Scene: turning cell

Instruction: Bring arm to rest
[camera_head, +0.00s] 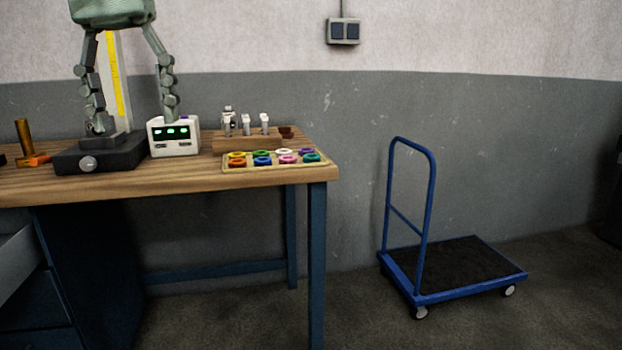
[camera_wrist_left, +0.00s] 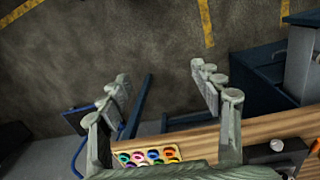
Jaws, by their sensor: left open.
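My left gripper (camera_head: 134,123) hangs from the upper left in the head view, fingers pointing down and spread wide. Nothing is between its fingers. It shows in front of a dark-based gauge (camera_head: 82,158) with a yellow scale and a white display box (camera_head: 174,139); whether the fingers touch either is unclear. In the left wrist view the open gripper (camera_wrist_left: 160,72) has floor between its fingertips and the wooden bench top (camera_wrist_left: 205,140) nearer its base. My right gripper is in neither view.
A tray of coloured rings (camera_head: 274,168) lies at the right end of the wooden bench (camera_head: 210,183). Behind it stands a wooden holder (camera_head: 240,143) with small metal tools. A brass cylinder (camera_head: 24,142) stands at left. A blue trolley (camera_head: 425,298) stands on open floor.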

